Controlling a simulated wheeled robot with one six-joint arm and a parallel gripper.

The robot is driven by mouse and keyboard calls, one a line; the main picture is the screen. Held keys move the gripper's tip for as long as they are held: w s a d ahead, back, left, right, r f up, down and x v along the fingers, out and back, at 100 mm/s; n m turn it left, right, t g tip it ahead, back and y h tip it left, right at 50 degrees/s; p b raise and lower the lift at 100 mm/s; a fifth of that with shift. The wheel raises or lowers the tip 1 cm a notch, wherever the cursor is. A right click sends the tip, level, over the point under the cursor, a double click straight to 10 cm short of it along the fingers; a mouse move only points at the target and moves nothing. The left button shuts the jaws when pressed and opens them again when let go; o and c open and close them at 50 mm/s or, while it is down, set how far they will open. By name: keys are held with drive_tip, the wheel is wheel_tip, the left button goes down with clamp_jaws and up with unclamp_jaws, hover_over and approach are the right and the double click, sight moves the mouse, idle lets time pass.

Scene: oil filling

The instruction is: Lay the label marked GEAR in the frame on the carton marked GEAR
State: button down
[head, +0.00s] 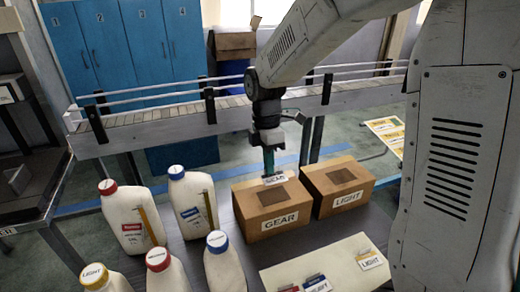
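The carton marked GEAR (252,226) is a brown box on the dark table, with its name on a white front panel. A dark square frame (270,197) shows on its top. A small white label (274,180), with small lettering that looks like GEAR, is at the tip of my gripper (269,172). My gripper points down and appears shut on the label, over the far part of the carton top by the frame. I cannot tell whether the label touches the carton.
The carton marked LIGHT (342,194) stands close on the right. A pale sheet (335,262) in front holds a LIGHT label (369,260), a HEAVY label (317,284) and a red-edged label (289,289). Several white bottles (132,222) stand left. A conveyor (175,116) runs behind.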

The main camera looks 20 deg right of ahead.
sight(269, 192)
drive_tip(key=shift+w+d+f, duration=0.1)
drive_tip(key=shift+w, duration=0.1)
drive_tip(key=shift+f, duration=3.15)
drive_tip(key=shift+f, duration=0.1)
drive_tip(key=c, duration=1.2)
unclamp_jaws()
wheel_tip(269, 192, up, 8)
